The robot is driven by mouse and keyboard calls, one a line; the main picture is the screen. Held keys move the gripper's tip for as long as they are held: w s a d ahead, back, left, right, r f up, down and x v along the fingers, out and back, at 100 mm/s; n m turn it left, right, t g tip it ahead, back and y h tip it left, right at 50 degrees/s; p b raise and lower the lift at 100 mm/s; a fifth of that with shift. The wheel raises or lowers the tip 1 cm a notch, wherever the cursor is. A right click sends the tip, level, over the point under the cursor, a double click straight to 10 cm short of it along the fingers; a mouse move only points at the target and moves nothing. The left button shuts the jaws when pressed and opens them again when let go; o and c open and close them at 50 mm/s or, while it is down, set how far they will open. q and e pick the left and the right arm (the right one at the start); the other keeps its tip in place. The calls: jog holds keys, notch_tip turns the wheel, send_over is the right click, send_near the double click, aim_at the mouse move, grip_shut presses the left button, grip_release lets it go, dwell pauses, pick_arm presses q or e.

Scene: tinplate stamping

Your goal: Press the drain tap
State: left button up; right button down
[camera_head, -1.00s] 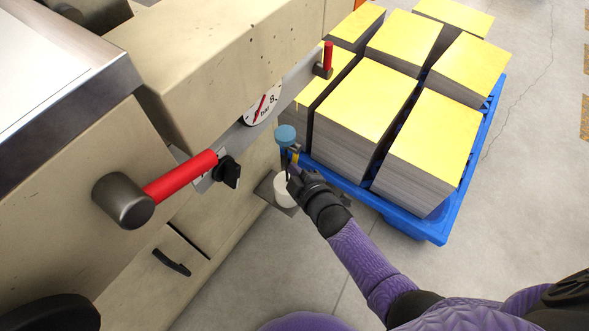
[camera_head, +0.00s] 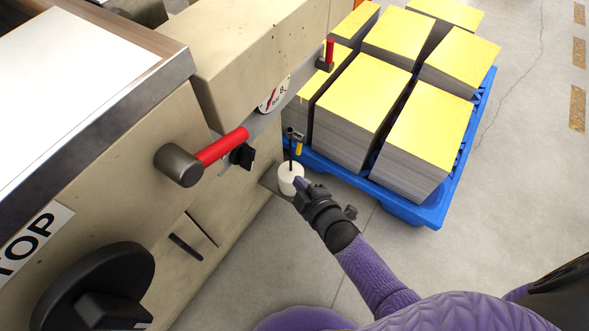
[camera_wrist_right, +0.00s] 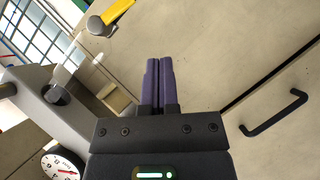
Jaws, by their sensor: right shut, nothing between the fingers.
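A small yellow lever (camera_head: 299,149) with a metal fitting shows low beside the machine, near a thin dark stem. I take it for the drain tap. A yellow lever (camera_wrist_right: 118,12) also shows at the top of the right wrist view, beyond the fingertips and apart from them. My right gripper (camera_head: 299,183) is shut and empty, its purple fingers (camera_wrist_right: 160,62) together. My left gripper is out of view.
The beige machine (camera_head: 240,65) fills the left, with a red-handled lever (camera_head: 222,147), a black knob (camera_head: 243,156) and a dial gauge (camera_head: 272,97). A blue pallet (camera_head: 425,213) with stacked yellow-topped sheets stands at the right. Bare floor is below it.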

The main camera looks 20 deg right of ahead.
jog(key=s+p, duration=0.1)
jog(key=s, duration=0.5)
jog(key=shift+d+r+p, duration=0.15)
jog(key=shift+r+p, duration=0.15)
jog(key=shift+p, duration=0.1)
